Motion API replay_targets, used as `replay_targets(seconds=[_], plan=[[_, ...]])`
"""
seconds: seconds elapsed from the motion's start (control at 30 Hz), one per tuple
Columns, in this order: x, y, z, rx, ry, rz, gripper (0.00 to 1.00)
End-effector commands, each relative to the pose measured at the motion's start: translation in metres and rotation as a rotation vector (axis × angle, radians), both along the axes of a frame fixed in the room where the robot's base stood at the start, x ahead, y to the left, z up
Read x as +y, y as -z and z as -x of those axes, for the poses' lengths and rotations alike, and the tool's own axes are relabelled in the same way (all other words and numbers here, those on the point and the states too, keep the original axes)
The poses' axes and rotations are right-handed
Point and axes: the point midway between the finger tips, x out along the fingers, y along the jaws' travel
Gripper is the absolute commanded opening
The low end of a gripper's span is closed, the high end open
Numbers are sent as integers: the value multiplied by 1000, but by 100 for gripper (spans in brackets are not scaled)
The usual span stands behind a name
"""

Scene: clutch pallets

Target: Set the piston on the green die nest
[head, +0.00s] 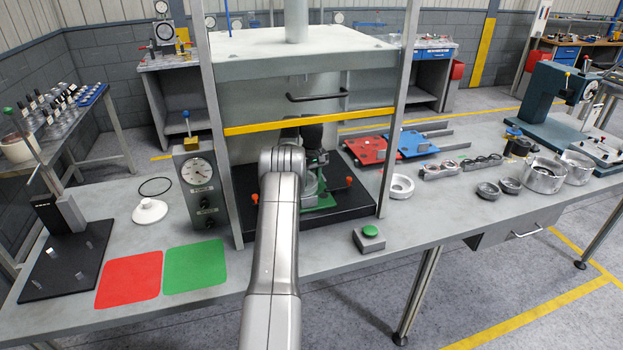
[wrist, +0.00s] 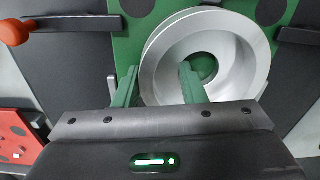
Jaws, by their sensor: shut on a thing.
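The piston (wrist: 255,50) is a silver, cup-like ring in the wrist view, with a hole in its middle through which green shows. My gripper (wrist: 159,70) is shut on its near left wall, one green finger outside and one inside the ring. The green die nest (wrist: 125,38) is a green plate with dark round holes, directly behind the piston. I cannot tell whether the piston touches it or hangs just above. In the head view the green die nest (head: 322,204) sits inside the press, and my arm hides much of the gripper and piston.
Press posts and a yellow bar (head: 310,121) frame the work space. Orange knobs (wrist: 14,32) flank the nest on the dark press bed. A red die plate (head: 366,151) and a blue one (head: 413,144) lie to the right. A green button box (head: 369,241) stands in front.

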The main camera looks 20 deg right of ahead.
Motion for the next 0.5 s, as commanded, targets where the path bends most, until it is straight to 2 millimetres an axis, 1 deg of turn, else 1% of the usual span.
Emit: replay_targets(seconds=[0.2,0.23,0.33,0.5], plan=[[0,2,1,3,0,-1,0],[0,3,1,3,0,-1,43],[0,3,1,3,0,-1,63],[0,2,1,3,0,-1,63]])
